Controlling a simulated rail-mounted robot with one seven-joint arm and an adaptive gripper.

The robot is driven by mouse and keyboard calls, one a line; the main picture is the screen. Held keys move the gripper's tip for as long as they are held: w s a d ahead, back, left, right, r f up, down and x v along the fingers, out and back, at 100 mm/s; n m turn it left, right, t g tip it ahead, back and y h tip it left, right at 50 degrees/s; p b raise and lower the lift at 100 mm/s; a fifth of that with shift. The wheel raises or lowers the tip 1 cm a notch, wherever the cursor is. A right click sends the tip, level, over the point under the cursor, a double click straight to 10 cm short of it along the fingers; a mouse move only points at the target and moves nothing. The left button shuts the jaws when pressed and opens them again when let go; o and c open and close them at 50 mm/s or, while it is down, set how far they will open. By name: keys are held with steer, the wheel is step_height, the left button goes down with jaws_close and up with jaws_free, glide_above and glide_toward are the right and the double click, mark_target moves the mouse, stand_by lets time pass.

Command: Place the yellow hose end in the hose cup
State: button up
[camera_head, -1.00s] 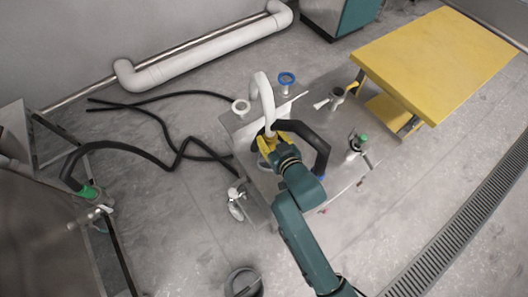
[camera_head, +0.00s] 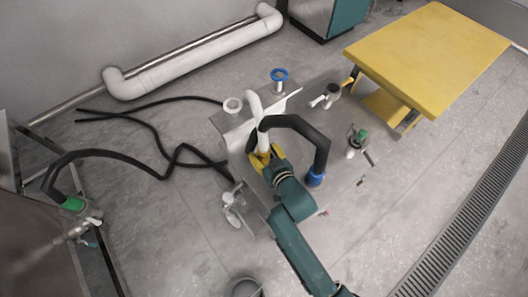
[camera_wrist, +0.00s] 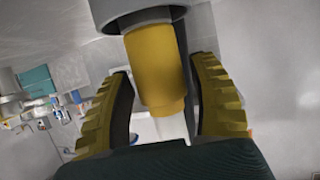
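My gripper (camera_head: 263,157) has yellow fingers and is at the near left of the metal cart top. It is closed around the end of a white hose (camera_head: 253,105) that arches up and back. In the wrist view the yellow hose end (camera_wrist: 155,62) is a cylinder between the two fingers (camera_wrist: 163,78), below a wide grey collar. A white part shows under it. The exact contact with the pads is partly hidden. I cannot tell the hose cup for certain. A white ring-shaped opening (camera_head: 233,104) stands on the cart's far left corner.
A black hose (camera_head: 305,130) with a blue end (camera_head: 315,178) arches just right of my gripper. A blue ring fitting (camera_head: 279,75), a white-handled valve (camera_head: 326,97) and a green-capped fitting (camera_head: 360,138) stand nearby. A yellow table (camera_head: 430,55) is behind right.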

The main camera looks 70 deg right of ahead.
steer(key=shift+o, duration=0.2)
steer(key=shift+r, duration=0.2)
steer(key=shift+s+a+r+p, duration=0.15)
steer(key=shift+r+p, duration=0.05)
steer(key=shift+p, duration=0.2)
steer(key=p+v, duration=0.3)
steer(key=v, duration=0.8)
steer(key=shift+s, duration=0.15)
steer(key=shift+a+r, duration=0.1)
